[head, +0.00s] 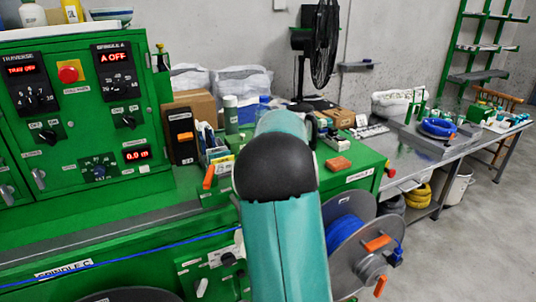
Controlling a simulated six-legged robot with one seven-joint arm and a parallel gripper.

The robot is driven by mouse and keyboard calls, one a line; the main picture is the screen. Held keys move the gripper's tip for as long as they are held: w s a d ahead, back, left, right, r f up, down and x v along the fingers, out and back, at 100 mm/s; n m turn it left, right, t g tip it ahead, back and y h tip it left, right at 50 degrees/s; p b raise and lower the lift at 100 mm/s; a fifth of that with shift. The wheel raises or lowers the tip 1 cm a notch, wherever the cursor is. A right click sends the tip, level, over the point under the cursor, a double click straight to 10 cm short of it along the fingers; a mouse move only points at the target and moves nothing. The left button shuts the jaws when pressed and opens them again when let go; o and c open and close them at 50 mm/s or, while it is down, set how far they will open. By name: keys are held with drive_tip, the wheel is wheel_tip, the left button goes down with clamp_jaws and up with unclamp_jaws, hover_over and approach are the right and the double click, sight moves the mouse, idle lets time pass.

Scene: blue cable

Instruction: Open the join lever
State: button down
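I cannot tell for sure which part is the join lever. An orange lever (209,176) stands tilted on the green machine, left of my arm. A blue cable (120,264) runs across the machine's front towards my arm. A reel with blue cable (341,232) is at the right of my arm, with an orange handle (376,243) on its hub. My teal arm with its black joint cover fills the middle and hides what is behind it. My gripper is not in view.
The green control cabinet (75,135) with knobs and red displays stands at left. A black fan (318,50) and cardboard box (190,105) are behind. A metal bench (432,150) with a blue cable coil (438,128) runs along the right.

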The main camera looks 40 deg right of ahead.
drive_tip(key=shift+w+r, duration=0.1)
idle(0.4)
drive_tip(key=c, duration=1.3)
unclamp_jaws()
drive_tip(key=shift+w+d, duration=0.1)
drive_tip(key=v, duration=1.4)
